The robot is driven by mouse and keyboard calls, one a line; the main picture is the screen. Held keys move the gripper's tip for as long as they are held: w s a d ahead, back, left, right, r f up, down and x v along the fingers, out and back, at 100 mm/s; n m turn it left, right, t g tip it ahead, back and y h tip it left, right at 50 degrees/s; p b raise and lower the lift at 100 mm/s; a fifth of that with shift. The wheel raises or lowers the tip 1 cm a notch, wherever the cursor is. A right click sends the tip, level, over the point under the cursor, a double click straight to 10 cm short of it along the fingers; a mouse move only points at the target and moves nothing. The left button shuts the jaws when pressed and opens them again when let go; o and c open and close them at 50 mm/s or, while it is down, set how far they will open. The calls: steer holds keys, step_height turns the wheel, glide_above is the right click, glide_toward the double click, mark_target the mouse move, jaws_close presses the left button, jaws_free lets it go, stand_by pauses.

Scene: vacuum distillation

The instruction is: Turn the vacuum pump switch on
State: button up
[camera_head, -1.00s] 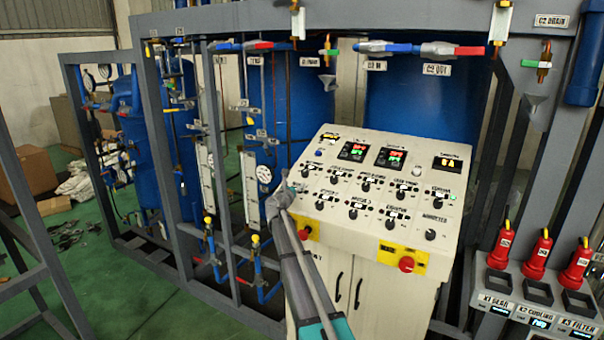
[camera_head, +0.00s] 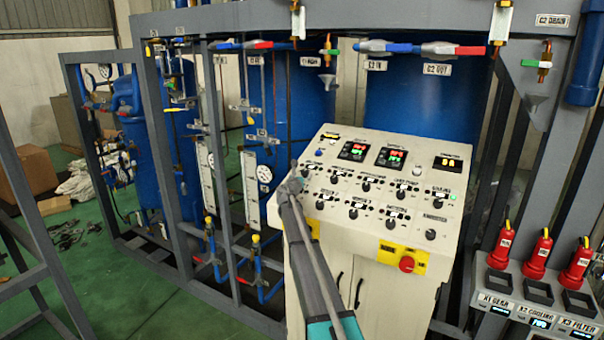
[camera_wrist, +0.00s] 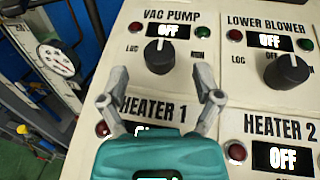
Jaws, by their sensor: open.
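The VAC PUMP switch is a black rotary knob (camera_wrist: 159,56) in the wrist view, with its white pointer line near upright. Its display (camera_wrist: 168,31) reads OFF, with a dark red lamp to its left and a green lamp to its right. My gripper (camera_wrist: 162,82) is open and empty. Its two fingertips are on either side of and just below the knob in the picture; I cannot tell whether they touch the panel. In the head view my gripper (camera_head: 294,172) is at the left edge of the white control panel (camera_head: 400,165).
The LOWER BLOWER knob (camera_wrist: 287,72) is to the right, its display reading OFF. HEATER 1 and HEATER 2 (camera_wrist: 281,158) labels lie below. A pressure gauge (camera_wrist: 56,62) and pipes stand left of the panel.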

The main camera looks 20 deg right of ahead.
mark_target(305, 171)
steer(key=shift+x, duration=2.3)
